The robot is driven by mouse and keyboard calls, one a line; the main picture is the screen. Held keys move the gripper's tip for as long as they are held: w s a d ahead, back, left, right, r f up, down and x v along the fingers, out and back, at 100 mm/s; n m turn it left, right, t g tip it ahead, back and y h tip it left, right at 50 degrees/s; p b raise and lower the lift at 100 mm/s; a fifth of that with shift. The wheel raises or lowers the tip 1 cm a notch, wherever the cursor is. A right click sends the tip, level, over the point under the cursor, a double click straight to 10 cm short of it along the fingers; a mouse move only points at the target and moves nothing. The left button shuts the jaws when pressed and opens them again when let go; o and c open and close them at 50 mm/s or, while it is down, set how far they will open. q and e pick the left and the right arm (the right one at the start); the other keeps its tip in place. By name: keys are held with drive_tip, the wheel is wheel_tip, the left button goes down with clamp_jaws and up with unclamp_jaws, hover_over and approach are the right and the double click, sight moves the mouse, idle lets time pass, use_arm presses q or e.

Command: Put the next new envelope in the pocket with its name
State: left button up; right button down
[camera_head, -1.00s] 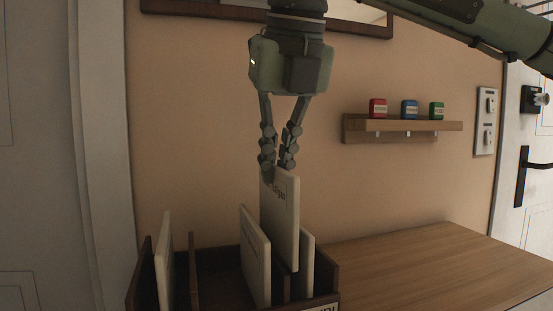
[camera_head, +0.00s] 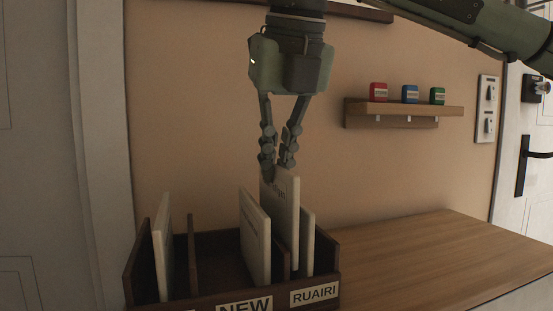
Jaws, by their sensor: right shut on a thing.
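My right gripper (camera_head: 278,172) points down and is shut on the top edge of an upright white envelope (camera_head: 284,215). The writing on it is too small to read surely. Its lower end is down among the pockets of a dark wooden holder (camera_head: 205,291), by the right-hand divider; the exact depth is hidden. A leaning white envelope (camera_head: 255,235) stands left of it, above the "NEW" label (camera_head: 244,305). Another envelope (camera_head: 308,240) stands just right of it, in the pocket labelled "RUAIRI" (camera_head: 314,292). One more (camera_head: 162,245) stands in the left pocket, whose label is cut off. My left gripper is not in view.
The holder stands at the left of a wooden table (camera_head: 430,255), whose right part is clear. A door with a black handle (camera_head: 523,165) is at the right.

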drive_tip(key=c, duration=1.6)
unclamp_jaws()
drive_tip(key=shift+r, duration=0.1)
drive_tip(key=v, duration=1.2)
